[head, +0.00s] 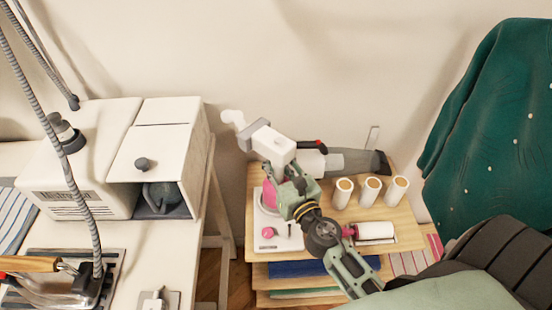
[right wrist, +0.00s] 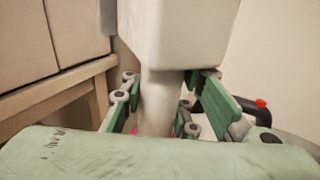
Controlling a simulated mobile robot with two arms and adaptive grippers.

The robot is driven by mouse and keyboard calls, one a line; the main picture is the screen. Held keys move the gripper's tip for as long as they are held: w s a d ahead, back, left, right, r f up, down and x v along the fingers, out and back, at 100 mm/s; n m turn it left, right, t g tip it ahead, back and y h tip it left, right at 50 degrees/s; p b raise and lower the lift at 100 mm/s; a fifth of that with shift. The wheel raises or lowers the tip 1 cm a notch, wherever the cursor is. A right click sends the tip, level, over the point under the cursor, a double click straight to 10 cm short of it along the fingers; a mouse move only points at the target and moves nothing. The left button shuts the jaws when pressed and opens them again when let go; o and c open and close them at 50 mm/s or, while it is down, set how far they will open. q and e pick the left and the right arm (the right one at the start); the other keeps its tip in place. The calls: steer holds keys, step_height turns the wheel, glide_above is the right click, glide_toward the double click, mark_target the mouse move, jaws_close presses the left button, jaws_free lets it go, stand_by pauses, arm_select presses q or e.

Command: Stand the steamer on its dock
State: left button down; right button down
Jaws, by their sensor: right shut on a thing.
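The steamer (head: 272,143) is white with a grey band and a pale nozzle pointing left. My right gripper (head: 292,190) is shut around its narrow handle, and the steamer's body rises above the fingers. In the right wrist view the green fingers sit on both sides of the white handle (right wrist: 160,105), under the wide white body (right wrist: 175,35). A white flat base (head: 267,238) with pink parts, which looks like the dock, lies on the small wooden table just below and left of the gripper. The handle's lower end is hidden, so I cannot tell whether it touches the base. My left gripper is not in view.
The wooden table (head: 408,238) also holds a grey handheld vacuum (head: 350,160) behind the gripper, three white rolls (head: 371,190) and a pink-handled white roller (head: 374,231) to the right. A white ironing station (head: 90,165) stands left. A green garment (head: 495,120) hangs right.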

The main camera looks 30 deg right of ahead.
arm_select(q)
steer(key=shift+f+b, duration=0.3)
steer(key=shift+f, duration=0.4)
arm_select(e)
steer(key=shift+w+f, duration=0.1)
steer(key=shift+f, duration=0.5)
steer(key=shift+f, duration=0.1)
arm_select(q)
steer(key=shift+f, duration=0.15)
arm_select(e)
steer(key=c, duration=1.4)
jaws_free()
steer(key=shift+f, duration=0.15)
steer(key=shift+o, duration=0.2)
steer(key=shift+s, duration=0.25)
arm_select(q)
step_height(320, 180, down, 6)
steer(key=b, duration=0.6)
arm_select(e)
steer(key=s, duration=1.1)
steer(key=shift+s+a, duration=0.3)
steer(key=shift+s, duration=0.1)
